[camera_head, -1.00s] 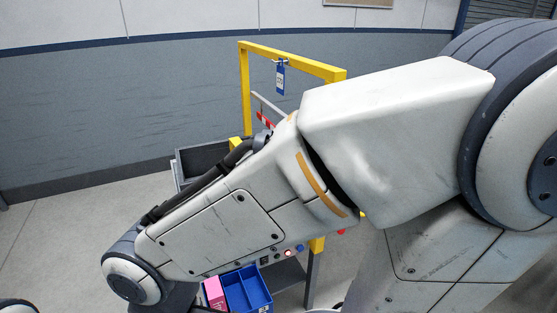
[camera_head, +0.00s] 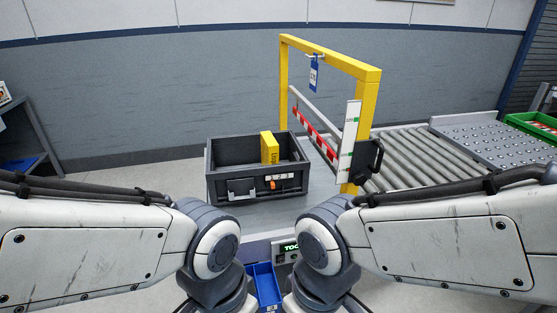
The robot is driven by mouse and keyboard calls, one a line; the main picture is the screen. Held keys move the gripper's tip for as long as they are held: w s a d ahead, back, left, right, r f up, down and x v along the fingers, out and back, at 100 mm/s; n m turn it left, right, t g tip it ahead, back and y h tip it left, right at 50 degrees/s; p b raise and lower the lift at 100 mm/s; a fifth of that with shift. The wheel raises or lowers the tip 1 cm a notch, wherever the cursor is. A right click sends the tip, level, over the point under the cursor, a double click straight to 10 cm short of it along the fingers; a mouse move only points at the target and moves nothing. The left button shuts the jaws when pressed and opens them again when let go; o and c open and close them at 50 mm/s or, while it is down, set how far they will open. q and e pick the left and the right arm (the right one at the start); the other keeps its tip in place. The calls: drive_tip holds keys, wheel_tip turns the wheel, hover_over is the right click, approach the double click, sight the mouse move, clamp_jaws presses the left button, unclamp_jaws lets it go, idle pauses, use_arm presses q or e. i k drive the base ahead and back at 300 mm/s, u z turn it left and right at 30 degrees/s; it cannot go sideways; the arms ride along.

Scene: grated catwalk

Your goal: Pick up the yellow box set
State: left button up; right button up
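A yellow box (camera_head: 269,148) with dark lettering stands upright inside a dark grey crate (camera_head: 228,187) on a grey table. It is in the crate's right half, and its lower part is hidden by the crate's front wall. Whether it is one box or several together I cannot tell. My two arms come in from the left and right, and their wrists point down at the bottom middle, in front of the table. Both grippers are below the picture's edge. Nothing of mine touches the crate or the yellow box.
A yellow frame (camera_head: 368,110) with a blue tag (camera_head: 314,75) stands right of the crate, by a red-and-white barrier (camera_head: 316,133). A roller conveyor (camera_head: 415,153) runs right, towards a green tray (camera_head: 535,125). A blue bin (camera_head: 264,284) sits low between my wrists. A shelf (camera_head: 30,130) stands left.

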sight(269, 147)
drive_tip(key=u, duration=1.15)
drive_tip(key=k, duration=0.65)
drive_tip(key=z, duration=0.75)
drive_tip(key=i, duration=0.45)
drive_tip(key=u, duration=0.15)
drive_tip(key=k, duration=0.35)
drive_tip(key=u, duration=1.15)
drive_tip(key=i, duration=2.55)
drive_tip(key=z, duration=0.1)
